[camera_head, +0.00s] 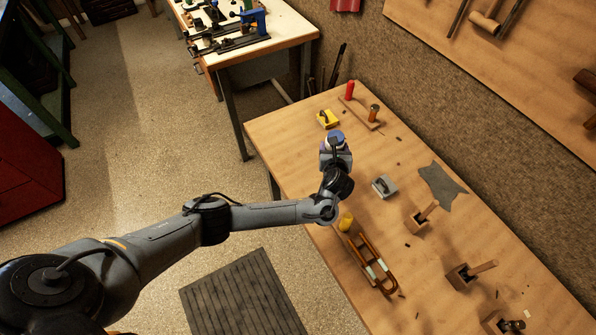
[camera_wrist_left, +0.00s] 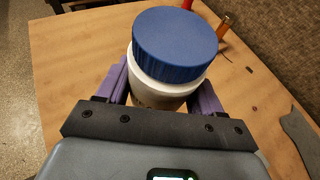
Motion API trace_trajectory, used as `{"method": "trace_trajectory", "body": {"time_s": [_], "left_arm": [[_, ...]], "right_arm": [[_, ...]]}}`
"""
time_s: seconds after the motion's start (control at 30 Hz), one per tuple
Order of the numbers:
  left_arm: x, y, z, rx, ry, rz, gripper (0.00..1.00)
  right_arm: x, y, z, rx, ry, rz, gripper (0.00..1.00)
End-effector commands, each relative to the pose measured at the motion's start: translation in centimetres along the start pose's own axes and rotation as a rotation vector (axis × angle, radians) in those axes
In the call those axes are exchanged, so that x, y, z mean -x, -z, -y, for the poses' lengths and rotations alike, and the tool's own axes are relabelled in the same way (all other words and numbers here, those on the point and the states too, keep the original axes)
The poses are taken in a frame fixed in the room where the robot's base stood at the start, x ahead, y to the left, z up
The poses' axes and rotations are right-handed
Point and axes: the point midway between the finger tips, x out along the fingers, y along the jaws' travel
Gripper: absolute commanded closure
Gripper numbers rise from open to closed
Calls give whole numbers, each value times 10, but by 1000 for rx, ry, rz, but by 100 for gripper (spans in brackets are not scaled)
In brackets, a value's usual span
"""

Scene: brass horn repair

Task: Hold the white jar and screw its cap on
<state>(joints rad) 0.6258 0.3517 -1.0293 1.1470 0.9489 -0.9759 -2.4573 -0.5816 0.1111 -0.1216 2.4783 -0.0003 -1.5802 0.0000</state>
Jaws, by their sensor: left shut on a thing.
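The white jar (camera_wrist_left: 158,92) stands between the two purple fingers of my left gripper (camera_wrist_left: 160,88), which is shut on its sides. The blue ribbed cap (camera_wrist_left: 176,42) sits on top of the jar. I cannot tell how tightly it is threaded. In the head view, the cap (camera_head: 335,137) shows just beyond my left gripper (camera_head: 335,149), over the far left part of the workbench (camera_head: 290,150). The gripper hides most of the jar there. My right gripper is not in view.
A yellow block (camera_head: 327,119) and a wooden rack with a red-handled tool (camera_head: 350,90) lie beyond the jar. A grey block (camera_head: 384,186), grey cloth (camera_head: 441,184), wooden holders (camera_head: 420,216) and a brass horn slide (camera_head: 372,262) lie nearer. Bare bench surrounds the jar.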

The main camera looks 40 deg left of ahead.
Motion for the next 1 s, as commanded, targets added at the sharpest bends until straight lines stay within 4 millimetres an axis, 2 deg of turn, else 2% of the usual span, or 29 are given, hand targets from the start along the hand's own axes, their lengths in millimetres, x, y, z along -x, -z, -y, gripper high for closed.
{"method": "trace_trajectory", "body": {"time_s": [0.03, 0.2, 0.67, 0.87, 1.0], "left_arm": [[-2, 4, 7, 2, 7, 3, 100], [-4, 0, 16, -1, 12, 2, 100], [-5, -3, 16, -3, 11, 1, 100], [-12, 6, 1, -4, 9, 0, 100], [-24, 18, -24, -5, 8, -1, 100]], "right_arm": [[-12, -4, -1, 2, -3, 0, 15], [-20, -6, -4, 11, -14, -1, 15], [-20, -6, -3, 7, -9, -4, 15], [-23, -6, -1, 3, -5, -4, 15], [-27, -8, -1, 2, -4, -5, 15]]}}
